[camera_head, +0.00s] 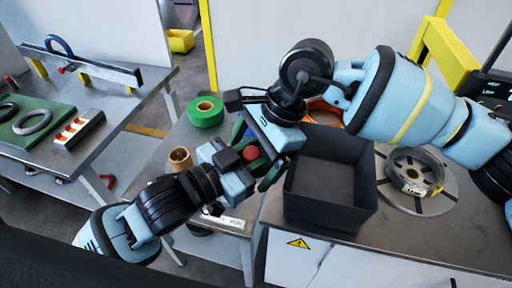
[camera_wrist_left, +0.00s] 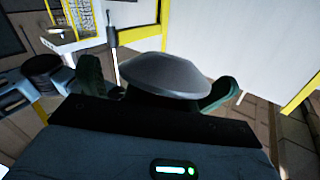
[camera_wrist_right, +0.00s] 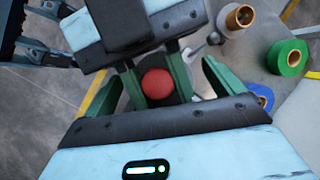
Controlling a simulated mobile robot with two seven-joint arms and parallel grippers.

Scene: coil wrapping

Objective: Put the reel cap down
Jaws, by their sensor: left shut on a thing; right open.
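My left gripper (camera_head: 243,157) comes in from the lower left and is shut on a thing. In the left wrist view a grey domed piece, seemingly the reel cap (camera_wrist_left: 165,75), sits between its green fingers. A red round knob (camera_wrist_right: 157,83) shows at the left gripper's jaws in the right wrist view; I cannot tell whether it belongs to the cap. My right gripper (camera_wrist_right: 160,88) is open, its green fingers on either side of the knob, facing the left gripper. The two grippers meet in the head view, hiding most of the held thing.
A black bin (camera_head: 331,205) stands right of the grippers. A spoked reel (camera_head: 405,188) lies on the right bench. A green roll (camera_head: 206,111) and copper spool (camera_head: 180,160) stand on the middle table. The left bench (camera_head: 95,150) holds a green tray (camera_head: 30,138) with rings.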

